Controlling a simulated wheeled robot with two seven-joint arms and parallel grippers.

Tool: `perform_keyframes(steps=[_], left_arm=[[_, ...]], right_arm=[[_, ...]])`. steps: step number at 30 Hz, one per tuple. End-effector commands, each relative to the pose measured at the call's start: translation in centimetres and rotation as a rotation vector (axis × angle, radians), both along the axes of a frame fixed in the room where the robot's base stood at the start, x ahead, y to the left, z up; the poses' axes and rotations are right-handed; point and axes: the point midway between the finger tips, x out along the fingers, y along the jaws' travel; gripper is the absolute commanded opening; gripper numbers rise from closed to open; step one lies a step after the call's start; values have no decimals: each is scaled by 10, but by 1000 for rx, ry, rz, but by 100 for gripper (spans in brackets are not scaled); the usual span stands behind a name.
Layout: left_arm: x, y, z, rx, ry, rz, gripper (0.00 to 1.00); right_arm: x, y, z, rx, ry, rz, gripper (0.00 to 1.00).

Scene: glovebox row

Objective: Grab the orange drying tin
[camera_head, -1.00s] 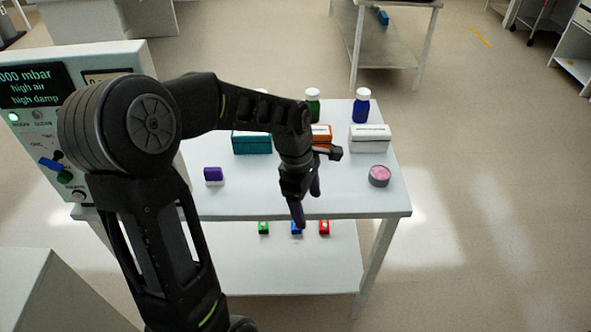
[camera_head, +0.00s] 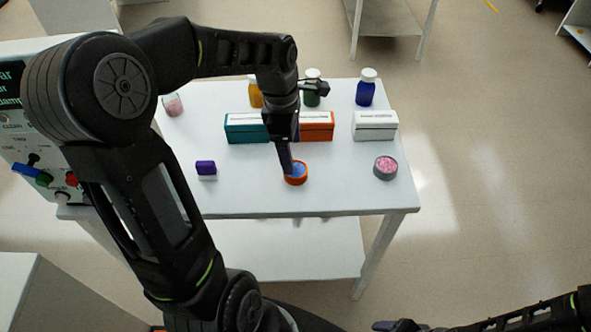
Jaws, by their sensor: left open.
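The orange drying tin (camera_head: 297,179) is a small, round, open tin with blue contents, standing on the white table's front half. My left gripper (camera_head: 287,163) is open and points down at the tin. Its visible finger overlaps the tin's left and back rim in the picture. I cannot tell whether it touches the tin, and the other finger is hard to make out. My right gripper (camera_head: 398,325) shows only partly at the bottom edge, far from the tin.
A grey tin with pink contents (camera_head: 385,168) stands right. Teal (camera_head: 246,128), orange (camera_head: 317,127) and white (camera_head: 375,126) boxes stand behind, with bottles including a blue one (camera_head: 366,92). A purple-and-white block (camera_head: 206,169) sits left. The table's front strip (camera_head: 340,200) is clear.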

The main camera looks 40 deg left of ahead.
Motion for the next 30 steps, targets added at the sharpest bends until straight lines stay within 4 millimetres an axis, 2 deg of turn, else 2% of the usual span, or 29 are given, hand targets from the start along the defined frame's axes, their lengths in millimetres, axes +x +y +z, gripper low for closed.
perform_keyframes(steps=[6,17,25,30], left_arm=[[0,-2,-20,-1,2,-1,79],[0,-3,-24,0,3,-1,79],[2,-6,-61,-2,6,-1,79],[4,-7,-72,0,1,-1,79]], right_arm=[[0,0,2,0,0,0,74],[0,0,4,-1,1,0,74],[-1,-1,13,-3,4,-1,74],[-2,-1,13,-4,6,-1,74]])
